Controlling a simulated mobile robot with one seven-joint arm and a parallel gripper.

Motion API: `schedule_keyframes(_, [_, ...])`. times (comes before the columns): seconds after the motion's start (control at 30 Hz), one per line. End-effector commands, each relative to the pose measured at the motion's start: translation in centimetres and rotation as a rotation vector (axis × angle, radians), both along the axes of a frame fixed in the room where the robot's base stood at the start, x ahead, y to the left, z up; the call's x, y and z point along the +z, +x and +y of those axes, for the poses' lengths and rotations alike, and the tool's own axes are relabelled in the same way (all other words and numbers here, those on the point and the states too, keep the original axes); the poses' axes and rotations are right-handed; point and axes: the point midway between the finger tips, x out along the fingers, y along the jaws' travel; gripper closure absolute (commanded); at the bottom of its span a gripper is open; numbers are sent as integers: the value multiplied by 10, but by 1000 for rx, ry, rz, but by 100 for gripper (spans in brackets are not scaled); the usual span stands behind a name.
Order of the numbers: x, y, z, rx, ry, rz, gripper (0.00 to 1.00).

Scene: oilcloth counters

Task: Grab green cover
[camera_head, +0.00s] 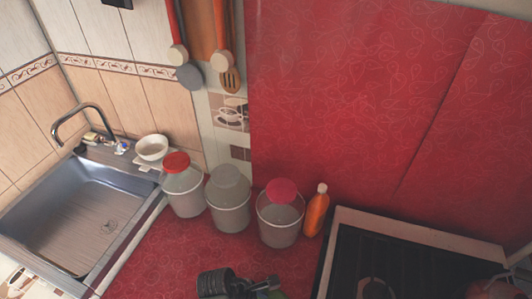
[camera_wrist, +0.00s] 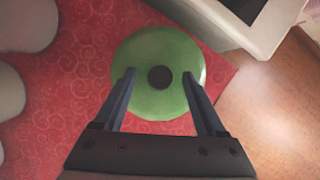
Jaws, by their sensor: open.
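The green cover (camera_wrist: 160,50) is a round lid with a dark round knob at its middle. It shows in the wrist view above the red patterned counter. My gripper (camera_wrist: 159,75) is open, its two dark fingers reaching over the cover on either side of the knob. The fingers overlap the cover in the picture; I cannot tell how far above it they are. Nothing is between the fingers but the knob in line of sight. In the head view I cannot make out the cover; dark parts at the bottom edge are unclear.
Several pale jars stand at the back, including a red-lidded jar (camera_head: 184,190), beside an orange bottle (camera_head: 316,212). The stove (camera_head: 345,215) is at right, the sink (camera_head: 75,220) at left. The stove corner (camera_wrist: 262,42) is close to the cover.

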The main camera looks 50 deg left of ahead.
Motion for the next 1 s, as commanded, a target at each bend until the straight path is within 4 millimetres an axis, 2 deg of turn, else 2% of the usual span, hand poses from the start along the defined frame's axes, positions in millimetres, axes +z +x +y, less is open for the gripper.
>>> schedule_keyframes(0.03, [0,0,0,0,0,0,33])
schedule_keyframes(0.07, [0,0,0,0,0,0,38])
schedule_keyframes(0.4, [0,0,0,0,0,0,99])
schedule_keyframes(0.77, [2,0,0,-1,1,-2,100])
schedule_keyframes(0.87, [9,0,1,-1,2,-2,100])
schedule_keyframes(1.0, [31,0,1,-1,4,-3,100])
